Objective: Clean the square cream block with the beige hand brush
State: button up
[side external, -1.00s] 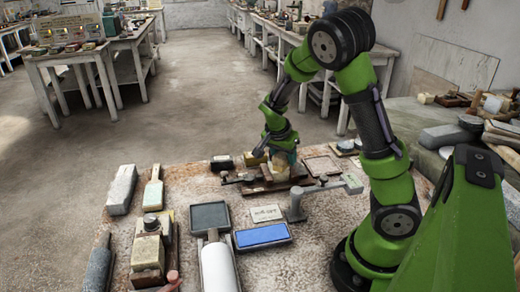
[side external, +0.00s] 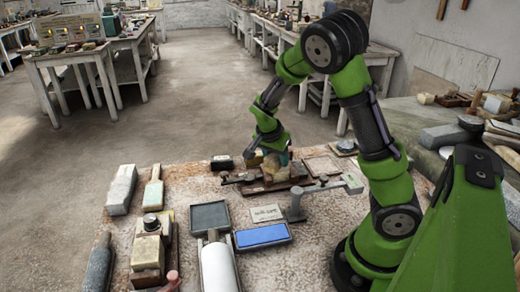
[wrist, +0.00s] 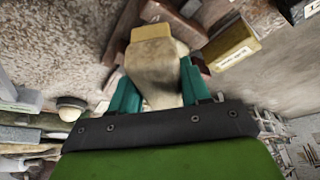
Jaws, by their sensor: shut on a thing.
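My gripper (wrist: 153,92) is shut on a beige, worn-looking thing, which looks like the beige hand brush (wrist: 155,65), between its teal fingers. In the side external view my gripper (side external: 273,154) is low over a brown wooden fixture (side external: 268,186), with the beige brush (side external: 273,170) below the fingers. A yellowish-cream piece (wrist: 150,33), which looks like the square cream block, shows just beyond the brush in the wrist view. The brush hides part of it, and I cannot tell whether they touch.
A yellowish box (wrist: 232,45) and a black box (side external: 222,162) stand left of the fixture in the side view. A blue-topped tray (side external: 262,236) and a dark tray (side external: 209,216) lie nearer.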

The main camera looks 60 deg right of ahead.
jog(key=shift+f, duration=0.6)
jog(key=shift+a, duration=0.15)
jog(key=shift+a, duration=0.95)
jog(key=shift+d, duration=2.2)
jog(key=shift+a, duration=0.1)
jog(key=shift+a, duration=2.1)
jog(key=shift+d, duration=0.1)
